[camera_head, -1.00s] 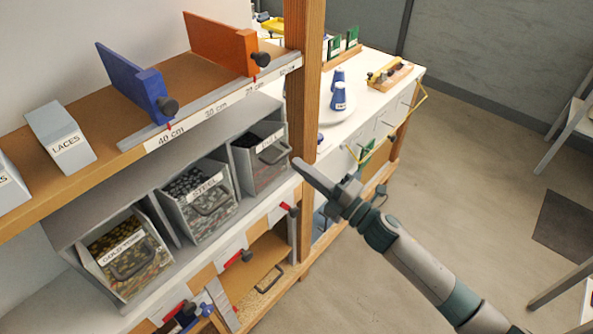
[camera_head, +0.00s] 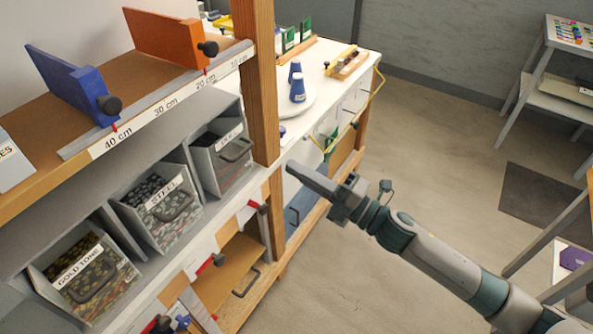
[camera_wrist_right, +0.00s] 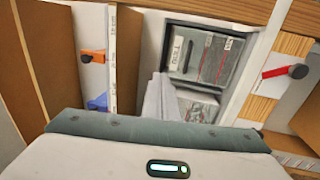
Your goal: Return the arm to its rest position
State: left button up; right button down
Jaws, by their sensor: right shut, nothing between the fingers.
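My right arm comes in from the lower right in the head view. Its gripper (camera_head: 292,168) is shut with nothing in it. It is in front of the wooden post, to the right of the bins, apart from them as far as I can tell. In the right wrist view the grey gripper fingers (camera_wrist_right: 160,98) point toward a grey bin (camera_wrist_right: 203,60) with a label. My left gripper is not in view.
A shelf holds a blue stop (camera_head: 75,88) and an orange stop (camera_head: 165,36) along a ruler. Bins marked gold tone (camera_head: 85,280) and steel (camera_head: 160,215) stand below. A wooden post (camera_head: 263,90) rises beside them. Open floor (camera_head: 420,150) lies to the right.

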dwell(0.3)
jog(key=w+d+f+m+t+h, duration=0.1)
jog(key=w+d+f+m+h, duration=0.2)
jog(key=f, duration=0.5)
jog(key=w+d+f+m+h, duration=0.1)
jog(key=d+f+m+h, duration=0.25)
jog(key=f, duration=0.55)
jog(key=w+d+f+m+t+h, duration=0.15)
jog(key=d+f+m, duration=0.25)
jog(key=f, duration=0.4)
jog(key=s+d+f+m+g+h+b, duration=0.1)
jog(key=s+d+f+m+g+h, duration=0.25)
jog(key=f, duration=0.75)
jog(key=s+d+f+m+h, duration=0.25)
jog(key=s+d+f, duration=0.3)
jog(key=f, duration=0.65)
jog(key=s+d+f+m+g+h, duration=0.1)
jog(key=s+d+f+m+g, duration=0.2)
jog(key=s+f, duration=0.8)
jog(key=s+f+m+g, duration=0.2)
jog(key=s+f, duration=0.2)
jog(key=s, duration=0.8)
jog(key=s+f+m+g+h, duration=0.1)
jog(key=s+f, duration=0.4)
jog(key=s, duration=0.7)
jog(key=s+f+m+g, duration=0.3)
jog(key=s+f+m, duration=0.1)
jog(key=s, duration=0.9)
jog(key=shift+a+f+g+b, duration=0.4)
jog(key=shift+f, duration=0.2)
